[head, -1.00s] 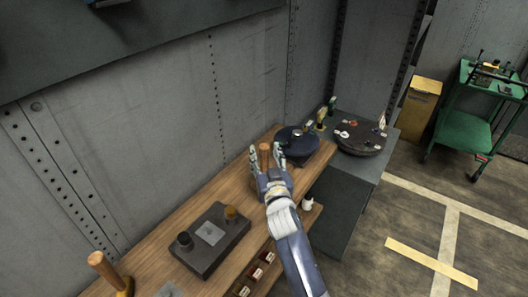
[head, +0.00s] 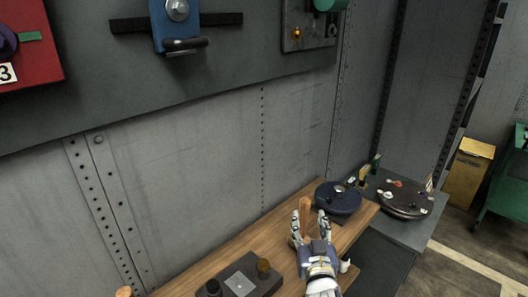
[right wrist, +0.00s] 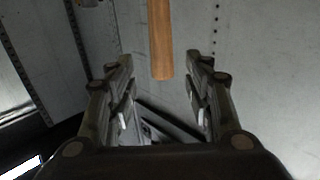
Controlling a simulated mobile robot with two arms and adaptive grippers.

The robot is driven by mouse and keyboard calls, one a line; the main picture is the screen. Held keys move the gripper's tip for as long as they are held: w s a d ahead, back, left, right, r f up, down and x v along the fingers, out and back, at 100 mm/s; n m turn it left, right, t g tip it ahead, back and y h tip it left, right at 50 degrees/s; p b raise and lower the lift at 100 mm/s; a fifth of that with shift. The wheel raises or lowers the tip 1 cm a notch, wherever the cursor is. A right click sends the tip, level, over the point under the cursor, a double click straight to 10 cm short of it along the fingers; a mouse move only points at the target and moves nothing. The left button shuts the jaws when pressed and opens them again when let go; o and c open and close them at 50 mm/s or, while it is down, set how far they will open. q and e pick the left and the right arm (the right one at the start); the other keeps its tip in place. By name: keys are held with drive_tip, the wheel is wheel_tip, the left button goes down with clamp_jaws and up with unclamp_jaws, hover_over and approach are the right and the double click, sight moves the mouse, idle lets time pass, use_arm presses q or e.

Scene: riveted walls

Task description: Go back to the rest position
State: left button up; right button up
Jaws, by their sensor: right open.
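My right gripper (head: 309,217) is above the right part of the wooden bench (head: 215,268), its fingers apart and empty. A wooden handle (head: 305,206) shows just past its fingertips in the head view. In the right wrist view, the open jaws (right wrist: 161,72) have a wooden handle (right wrist: 160,40) ahead, in the gap between the fingertips, and neither finger touches it. What the handle's far end is fixed to is hard to tell. My left gripper is not in view.
A dark box with two knobs (head: 238,283) sits on the bench left of my right gripper. A dark blue round device (head: 337,198) and a dark turntable (head: 403,203) stand beyond. A wall panel (head: 90,105) carries a blue fixture (head: 174,30). A yellow bin (head: 467,172) stands right.

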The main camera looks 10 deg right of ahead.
drive_tip(key=s+d+f+g, duration=0.3)
drive_tip(key=s+f+g, duration=0.1)
drive_tip(key=s+f, duration=0.3)
drive_tip(key=s+a+f+n+g+y, duration=0.1)
drive_tip(key=s+f+g, duration=0.2)
drive_tip(key=s, duration=0.6)
drive_tip(key=s+f+n+g+y, duration=0.1)
drive_tip(key=s+f+g, duration=0.3)
drive_tip(key=s, duration=0.5)
drive_tip(key=s+a+f+n+g, duration=0.1)
drive_tip(key=s+f+g, duration=0.2)
drive_tip(key=s, duration=0.7)
wheel_tip(320, 180, down, 29)
drive_tip(key=s+g+b, duration=0.1)
drive_tip(key=s+b, duration=0.1)
drive_tip(key=s+d+f+g+b, duration=0.1)
drive_tip(key=s+d+f, duration=0.2)
drive_tip(key=s+f, duration=1.3)
drive_tip(key=shift+f+n+g+b, duration=0.3)
drive_tip(key=shift+f+n+b, duration=0.1)
drive_tip(key=shift+f, duration=0.05)
